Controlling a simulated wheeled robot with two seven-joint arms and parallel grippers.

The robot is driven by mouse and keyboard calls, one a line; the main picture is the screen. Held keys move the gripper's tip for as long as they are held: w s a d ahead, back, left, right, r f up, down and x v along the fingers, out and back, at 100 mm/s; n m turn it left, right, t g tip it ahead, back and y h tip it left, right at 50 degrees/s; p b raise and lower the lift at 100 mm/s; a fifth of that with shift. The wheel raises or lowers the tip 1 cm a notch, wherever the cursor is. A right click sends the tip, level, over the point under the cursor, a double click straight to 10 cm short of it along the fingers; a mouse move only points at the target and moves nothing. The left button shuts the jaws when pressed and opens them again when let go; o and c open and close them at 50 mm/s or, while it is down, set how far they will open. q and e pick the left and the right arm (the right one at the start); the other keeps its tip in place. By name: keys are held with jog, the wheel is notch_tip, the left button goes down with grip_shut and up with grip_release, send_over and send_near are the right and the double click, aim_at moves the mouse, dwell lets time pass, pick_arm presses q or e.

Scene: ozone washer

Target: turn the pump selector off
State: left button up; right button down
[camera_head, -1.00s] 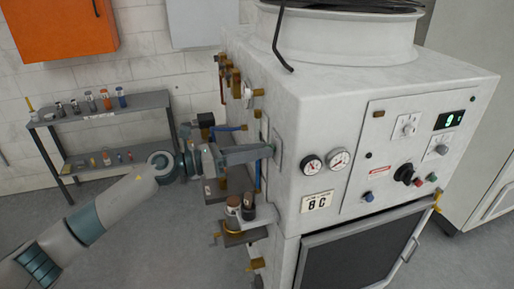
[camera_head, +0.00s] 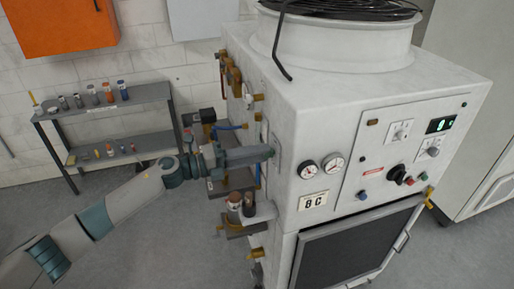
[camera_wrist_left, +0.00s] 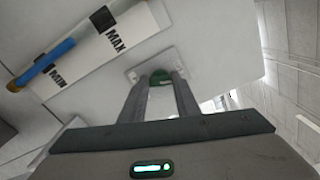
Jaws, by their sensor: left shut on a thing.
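The pump selector appears to be the small green knob (camera_wrist_left: 160,77) on a pale square plate on the machine's side wall. In the left wrist view my left gripper's two fingers reach up to it, one on each side, and are shut on it. In the head view my left gripper (camera_head: 267,152) reaches the side wall near the machine's front corner, and its fingers hide the knob. The knob's pointing direction cannot be made out. My right gripper is not in view.
The white machine (camera_head: 288,100) has gauges (camera_head: 333,165), a black rotary knob (camera_head: 397,174) and a green display (camera_head: 440,125) on its front. Pipes and a side shelf (camera_head: 247,226) with small bottles lie close to my left gripper. A grey shelf rack (camera_head: 105,112) stands behind.

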pick_arm(q)
jog(key=shift+w+n+p, duration=0.1)
jog(key=shift+n+p, duration=1.05)
jog(key=shift+n, duration=0.75)
jog(key=o, duration=1.1)
jog(key=shift+c, duration=0.2)
jog(key=shift+a+f, duration=0.1)
jog(key=b+v, duration=0.7)
jog(key=v, duration=1)
jog(key=shift+a, duration=0.15)
